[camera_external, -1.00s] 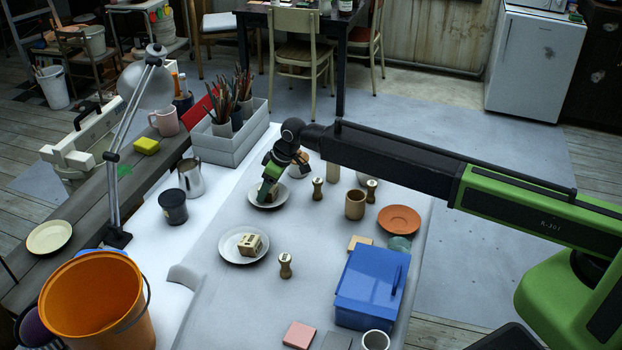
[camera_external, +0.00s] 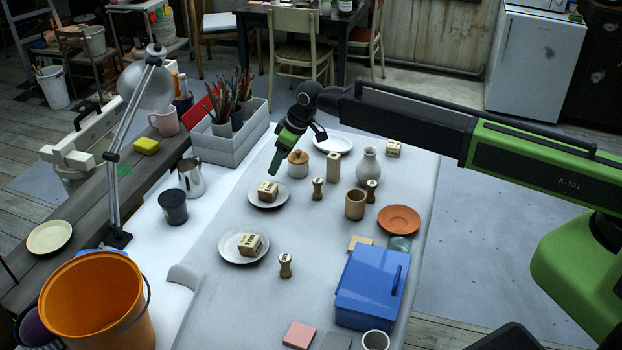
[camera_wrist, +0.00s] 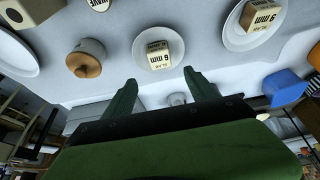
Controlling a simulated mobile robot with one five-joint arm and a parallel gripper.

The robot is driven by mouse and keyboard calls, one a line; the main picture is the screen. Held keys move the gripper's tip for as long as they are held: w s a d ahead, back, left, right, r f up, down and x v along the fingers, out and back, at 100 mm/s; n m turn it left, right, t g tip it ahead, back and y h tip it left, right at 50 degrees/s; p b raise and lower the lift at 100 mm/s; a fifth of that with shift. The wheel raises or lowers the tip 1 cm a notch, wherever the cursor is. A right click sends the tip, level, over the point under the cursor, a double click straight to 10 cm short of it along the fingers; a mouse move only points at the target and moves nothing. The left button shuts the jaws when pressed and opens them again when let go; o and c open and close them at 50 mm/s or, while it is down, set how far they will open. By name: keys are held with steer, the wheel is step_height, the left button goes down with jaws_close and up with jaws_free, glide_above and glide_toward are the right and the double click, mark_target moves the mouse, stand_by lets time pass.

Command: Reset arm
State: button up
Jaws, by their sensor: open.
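My gripper (camera_external: 294,156) is open and empty, held above the work table just behind the far saucer (camera_external: 268,205). A small cream block (camera_external: 268,191) with dark print sits on that saucer, apart from the gripper. In the wrist view, my two green fingers (camera_wrist: 160,92) are spread wide. There the block (camera_wrist: 158,55) shows on its saucer beyond the fingertips.
A lidded jar (camera_external: 298,165) stands close beside the gripper. A grey vase (camera_external: 368,166), brown cup (camera_external: 355,204), orange saucer (camera_external: 399,219) and blue box (camera_external: 370,288) stand to the right. A grey crate of brushes (camera_external: 230,140) and a lamp (camera_external: 130,150) are left.

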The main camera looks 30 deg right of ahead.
steer(key=w+d+m+h, duration=0.1)
steer(key=w+d+m, duration=0.1)
steer(key=d, duration=1.2)
steer(key=w+d+m+h, duration=0.1)
steer(key=w+d+m, duration=0.15)
steer(key=d, duration=1.25)
steer(key=s+d+f+m, duration=0.1)
steer(key=s+d, duration=0.5)
steer(key=d, duration=0.6)
steer(key=s+d+m+g, duration=0.1)
steer(key=s+d, duration=0.4)
steer(key=s, duration=0.4)
steer(key=s+d+f+m+g+h, duration=0.1)
steer(key=s+d+m+g, duration=0.1)
steer(key=s+d, duration=0.3)
steer(key=s, duration=0.4)
steer(key=shift+s, duration=0.25)
steer(key=shift+m, duration=0.25)
stand_by(1.6)
